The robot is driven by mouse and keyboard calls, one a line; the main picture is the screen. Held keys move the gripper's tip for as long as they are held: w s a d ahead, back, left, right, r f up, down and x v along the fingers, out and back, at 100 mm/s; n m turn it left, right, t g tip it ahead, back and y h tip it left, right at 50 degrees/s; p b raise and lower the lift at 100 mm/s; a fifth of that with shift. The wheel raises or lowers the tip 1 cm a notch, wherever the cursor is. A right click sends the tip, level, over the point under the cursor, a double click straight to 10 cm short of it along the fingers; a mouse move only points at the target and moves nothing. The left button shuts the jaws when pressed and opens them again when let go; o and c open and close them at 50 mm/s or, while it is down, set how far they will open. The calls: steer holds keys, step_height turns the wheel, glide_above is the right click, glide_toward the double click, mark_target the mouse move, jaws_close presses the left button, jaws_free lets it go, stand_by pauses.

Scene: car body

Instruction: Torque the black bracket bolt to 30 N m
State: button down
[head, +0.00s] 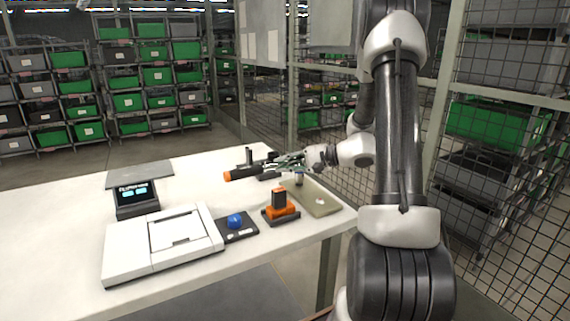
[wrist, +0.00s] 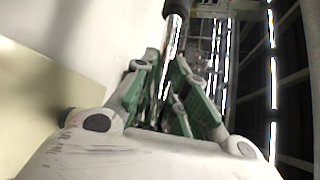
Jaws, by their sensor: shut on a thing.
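My gripper (head: 288,160) is above the far right part of the white table, at the end of my arm. In the wrist view its green-padded fingers (wrist: 165,105) are closed around a shiny metal shaft. The shaft belongs to a wrench-like tool (head: 242,173) with a black handle and an orange end, which points left in the head view; its dark handle end also shows in the wrist view (wrist: 176,10). A small black upright part (head: 248,156) stands behind the tool. I cannot tell whether it is the bracket, and no bolt head is clear.
An orange and black stand (head: 280,211), a blue ball on a black pad (head: 235,221), a white machine (head: 160,245) and a display unit (head: 137,198) are nearer. Mesh fencing (head: 500,200) borders the right.

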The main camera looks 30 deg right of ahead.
steer(key=shift+f, duration=0.35)
steer(key=shift+w+m+t+h, duration=0.3)
steer(key=shift+m+t+h, duration=0.4)
steer(key=shift+w+d+m+t+h, duration=0.1)
steer(key=shift+w+m+t+h, duration=0.2)
steer(key=shift+m+t+h, duration=0.3)
steer(key=shift+w+d+m+t+h, duration=0.1)
steer(key=shift+w+m+t+h, duration=0.3)
steer(key=shift+m+h, duration=0.4)
